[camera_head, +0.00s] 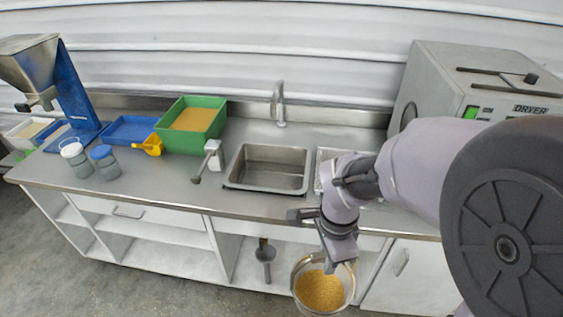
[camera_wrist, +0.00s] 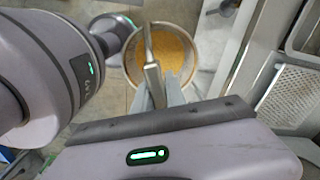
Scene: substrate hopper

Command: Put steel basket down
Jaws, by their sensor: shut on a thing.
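The steel basket (camera_head: 298,283) is a round metal vessel filled with yellow-orange grain (camera_head: 321,291). It hangs in front of the counter, below the counter top's height, over the floor. My gripper (camera_head: 343,266) is above it and shut on its handle. In the wrist view the basket (camera_wrist: 195,80) shows beneath my gripper (camera_wrist: 152,72), with the handle bar between the fingers. The basket's underside is hidden, and I see no surface touching it.
The steel counter (camera_head: 260,208) holds a sink (camera_head: 269,168), a green tray (camera_head: 190,124) of grain, a blue tray (camera_head: 130,129), a yellow scoop (camera_head: 152,145), two jars (camera_head: 104,163) and a blue-framed hopper (camera_head: 50,85). A dryer (camera_head: 470,80) stands right. Bare counter shows along the front left.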

